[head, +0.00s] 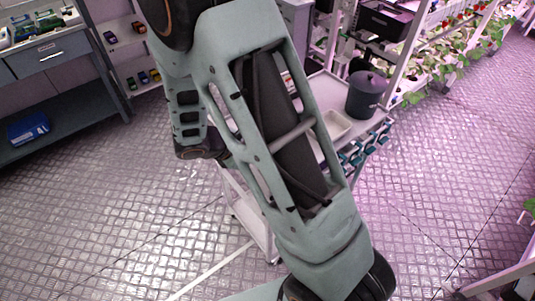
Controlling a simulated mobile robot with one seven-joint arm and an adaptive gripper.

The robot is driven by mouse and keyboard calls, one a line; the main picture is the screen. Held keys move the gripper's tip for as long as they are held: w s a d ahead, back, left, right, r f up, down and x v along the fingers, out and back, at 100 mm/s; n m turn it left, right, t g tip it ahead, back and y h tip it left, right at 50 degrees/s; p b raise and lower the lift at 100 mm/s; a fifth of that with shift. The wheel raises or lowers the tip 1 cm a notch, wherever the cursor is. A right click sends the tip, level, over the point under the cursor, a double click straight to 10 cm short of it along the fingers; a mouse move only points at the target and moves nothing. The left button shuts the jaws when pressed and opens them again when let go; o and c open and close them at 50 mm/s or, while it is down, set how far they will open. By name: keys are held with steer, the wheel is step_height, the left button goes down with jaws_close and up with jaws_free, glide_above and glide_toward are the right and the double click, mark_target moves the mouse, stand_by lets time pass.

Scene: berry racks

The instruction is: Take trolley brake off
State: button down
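A white trolley (262,238) stands in the middle of the head view, largely hidden behind my arm. Its top shelf shows to the right of the arm, and part of its low frame shows to the left near the floor. A dark lidded pot (367,96) and a pale tray (336,124) are on the top shelf. I cannot make out the brake or the wheels clearly. My gripper is not in view; only my arm links cross the picture from top left to bottom right.
A grey bench with a drawer (50,54) and a blue box (28,128) on its lower shelf stands at the left. Small shelves hold coloured items behind. Berry racks with plants (455,62) line the upper right. The metal floor (100,220) is open at the left and right.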

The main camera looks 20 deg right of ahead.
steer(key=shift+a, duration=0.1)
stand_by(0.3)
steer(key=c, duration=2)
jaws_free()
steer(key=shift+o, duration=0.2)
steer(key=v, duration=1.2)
